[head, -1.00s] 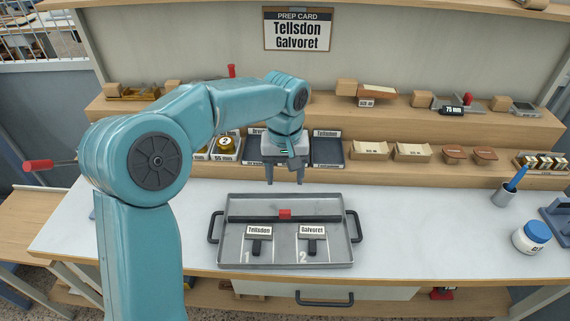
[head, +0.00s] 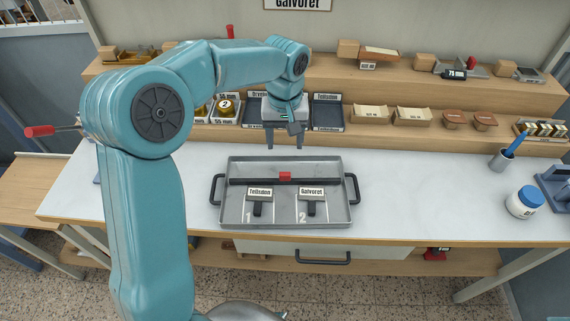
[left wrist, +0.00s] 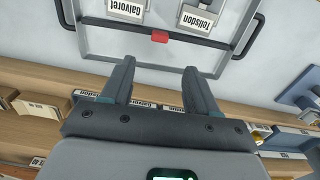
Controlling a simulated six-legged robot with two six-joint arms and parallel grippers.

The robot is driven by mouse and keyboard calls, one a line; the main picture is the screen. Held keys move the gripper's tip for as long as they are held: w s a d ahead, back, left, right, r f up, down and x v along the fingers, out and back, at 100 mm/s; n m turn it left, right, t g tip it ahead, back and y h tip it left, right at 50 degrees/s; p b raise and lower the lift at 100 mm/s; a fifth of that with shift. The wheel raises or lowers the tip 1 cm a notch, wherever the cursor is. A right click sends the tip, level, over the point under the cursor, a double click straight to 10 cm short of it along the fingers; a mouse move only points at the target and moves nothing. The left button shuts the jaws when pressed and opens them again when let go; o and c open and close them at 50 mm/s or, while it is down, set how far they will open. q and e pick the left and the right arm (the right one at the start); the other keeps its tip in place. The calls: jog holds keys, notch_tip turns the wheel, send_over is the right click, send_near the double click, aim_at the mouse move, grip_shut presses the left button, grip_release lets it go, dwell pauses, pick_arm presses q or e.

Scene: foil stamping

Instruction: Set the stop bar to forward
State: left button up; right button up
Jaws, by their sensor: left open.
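The grey metal tray (head: 343,213) lies on the white bench top with a handle at each side. A dark bar with a red block (head: 285,176), which looks like the stop bar, crosses the tray towards its far side. It also shows in the left wrist view, with its red block (left wrist: 160,37). Two stamps labelled Tellsdon (head: 259,193) and Galvoret (head: 312,193) lie in the tray on the near side of the bar, above marks 1 and 2. My left gripper (head: 285,146) is open and empty, pointing down beyond the tray's far edge, apart from the bar. My right gripper is not visible.
A glue jar (head: 525,202) and a pen cup (head: 502,160) stand at the right.

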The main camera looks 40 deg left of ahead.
aim_at(285, 175)
pick_arm(q)
notch_tip(285, 175, down, 13)
jog(key=shift+p, duration=0.4)
grip_shut()
jog(key=shift+s+d+f+b, duration=0.1)
jog(key=shift+s+f+b, duration=0.1)
jog(key=shift+b, duration=0.5)
jog(key=shift+r, duration=0.15)
jog(key=shift+s+d+r, duration=0.1)
jog(key=shift+r, duration=0.05)
grip_release()
